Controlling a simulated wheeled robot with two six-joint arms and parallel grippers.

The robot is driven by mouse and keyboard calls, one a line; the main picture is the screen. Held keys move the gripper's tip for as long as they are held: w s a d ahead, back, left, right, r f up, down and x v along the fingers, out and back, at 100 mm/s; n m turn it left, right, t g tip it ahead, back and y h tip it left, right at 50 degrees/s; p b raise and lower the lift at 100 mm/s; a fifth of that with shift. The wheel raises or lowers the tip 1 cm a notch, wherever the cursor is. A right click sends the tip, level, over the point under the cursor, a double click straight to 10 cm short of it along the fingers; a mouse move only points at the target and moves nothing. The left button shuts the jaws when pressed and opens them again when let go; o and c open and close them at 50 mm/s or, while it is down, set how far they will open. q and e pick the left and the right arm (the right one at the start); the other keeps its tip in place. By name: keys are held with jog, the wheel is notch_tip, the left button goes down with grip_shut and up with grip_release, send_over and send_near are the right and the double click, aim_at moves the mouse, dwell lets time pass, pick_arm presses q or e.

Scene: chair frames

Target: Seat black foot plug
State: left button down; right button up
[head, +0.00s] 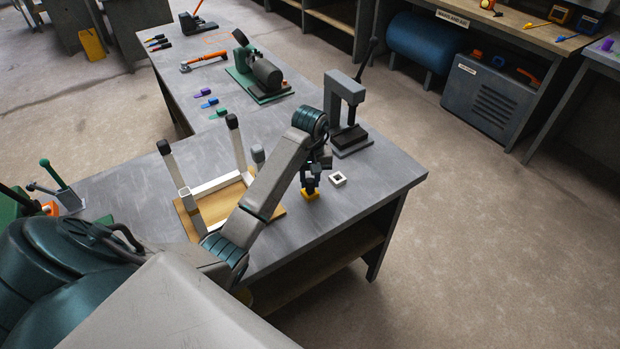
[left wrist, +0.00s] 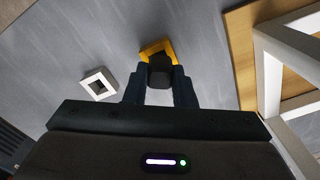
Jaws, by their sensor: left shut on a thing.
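My left gripper (head: 311,184) is shut on the black foot plug (left wrist: 160,70), a small dark block between the fingertips. The plug is at a yellow square holder (left wrist: 158,47) on the bench, which also shows under the gripper in the head view (head: 310,194). I cannot tell whether the plug sits in the holder or just above it. The white chair frame (head: 211,186) stands legs-up to the left of the gripper. Two of its legs have black ends (head: 164,147). My forearm hides part of the frame. My right gripper is not in view.
A white square holder (head: 338,179) lies right of the gripper. A grey arbor press (head: 346,112) stands behind it. The frame rests on a wooden board (head: 187,222). A green machine (head: 258,75) and small coloured plugs (head: 208,102) are farther back. The bench's right corner is clear.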

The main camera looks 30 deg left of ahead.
pick_arm(q)
jog(key=shift+f+b, duration=0.45)
jog(key=shift+f, duration=0.15)
jog(key=c, duration=1.1)
grip_release()
jog(key=shift+r+p, duration=0.45)
jog(key=shift+r, duration=0.1)
notch_tip(320, 180, up, 10)
jog(key=p, duration=0.9)
jog(key=shift+f, duration=0.1)
